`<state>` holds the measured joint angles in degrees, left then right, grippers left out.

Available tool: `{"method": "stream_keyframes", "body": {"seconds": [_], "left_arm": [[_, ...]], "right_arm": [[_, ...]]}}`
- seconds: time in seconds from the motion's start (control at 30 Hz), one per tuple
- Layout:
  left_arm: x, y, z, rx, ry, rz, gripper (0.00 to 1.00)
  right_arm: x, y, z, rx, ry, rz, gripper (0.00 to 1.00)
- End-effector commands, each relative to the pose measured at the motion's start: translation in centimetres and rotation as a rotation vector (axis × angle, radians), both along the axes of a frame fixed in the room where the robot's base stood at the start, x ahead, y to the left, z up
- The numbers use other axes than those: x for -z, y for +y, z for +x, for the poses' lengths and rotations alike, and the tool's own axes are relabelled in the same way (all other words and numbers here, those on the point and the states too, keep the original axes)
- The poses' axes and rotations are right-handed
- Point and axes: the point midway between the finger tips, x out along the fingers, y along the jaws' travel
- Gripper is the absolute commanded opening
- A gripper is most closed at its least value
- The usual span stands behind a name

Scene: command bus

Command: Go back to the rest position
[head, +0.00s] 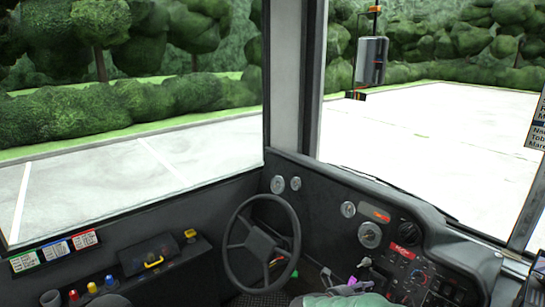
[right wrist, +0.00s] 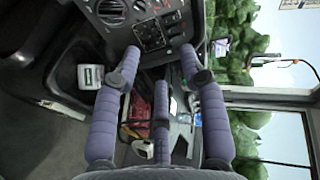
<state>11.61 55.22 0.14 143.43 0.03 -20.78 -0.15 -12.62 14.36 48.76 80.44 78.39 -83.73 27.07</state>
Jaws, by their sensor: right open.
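My right gripper (head: 346,276) shows small at the bottom of the head view, in front of the dashboard and right of the steering wheel. In the right wrist view, my right gripper (right wrist: 160,54) has its purple padded fingers spread wide. Nothing is between them, so it is open and empty. Dashboard controls show beyond the fingertips. I cannot make out my left gripper in the head view.
The black steering wheel (head: 231,267) stands left of my right gripper. The dashboard (head: 330,219) with dials and switches curves around to the right. A side console (head: 198,262) with coloured knobs lies at the left. A grey box (right wrist: 90,77) shows in the wrist view.

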Motion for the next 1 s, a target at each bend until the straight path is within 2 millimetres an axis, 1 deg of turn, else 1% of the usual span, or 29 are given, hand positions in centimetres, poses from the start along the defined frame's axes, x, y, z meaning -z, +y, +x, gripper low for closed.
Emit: {"method": "stream_keyframes", "body": {"seconds": [0.23,0.37,0.47,0.57,0.67,0.77,0.8,0.87,0.9,0.97,1.0], "left_arm": [[-0.2,0.0,0.0,0.001,0.0,0.0,0.4],[-0.4,0.0,0.0,0.0,0.0,0.0,0.4],[-0.5,0.0,0.0,0.0,0.0,0.0,0.4],[-0.7,0.0,0.0,0.0,0.0,0.0,0.4],[-0.9,0.0,0.0,0.0,0.0,0.0,0.4],[-1.2,0.0,0.0,0.0,0.0,0.0,0.4],[-1.4,0.0,0.0,0.0,0.0,0.0,0.4],[-1.5,0.0,0.0,0.0,0.0,0.0,0.4],[-1.6,0.0,0.0,0.0,0.0,0.0,0.4],[-1.8,0.0,0.0,0.0,0.0,0.0,0.4],[-1.9,0.0,0.0,0.0,0.0,0.0,0.4]], "right_arm": [[2.5,0.2,1.3,-0.135,0.087,-0.029,0.42],[4.4,0.7,1.9,-0.235,0.154,-0.045,0.42],[6.5,1.3,2.3,-0.333,0.222,-0.057,0.42],[9.1,2.1,2.4,-0.449,0.304,-0.067,0.42],[12.4,3.3,1.8,-0.598,0.411,-0.072,0.42],[16.9,5.3,0.0,-0.799,0.556,-0.067,0.42],[19.0,6.3,-1.3,-0.892,0.621,-0.058,0.42],[21.7,7.9,-3.6,-1.031,0.714,-0.043,0.42],[23.4,8.9,-5.4,-1.123,0.773,-0.031,0.42],[25.5,10.4,-8.3,-1.255,0.853,-0.009,0.42],[26.7,11.3,-10.4,-1.342,0.902,0.009,0.42]]}}
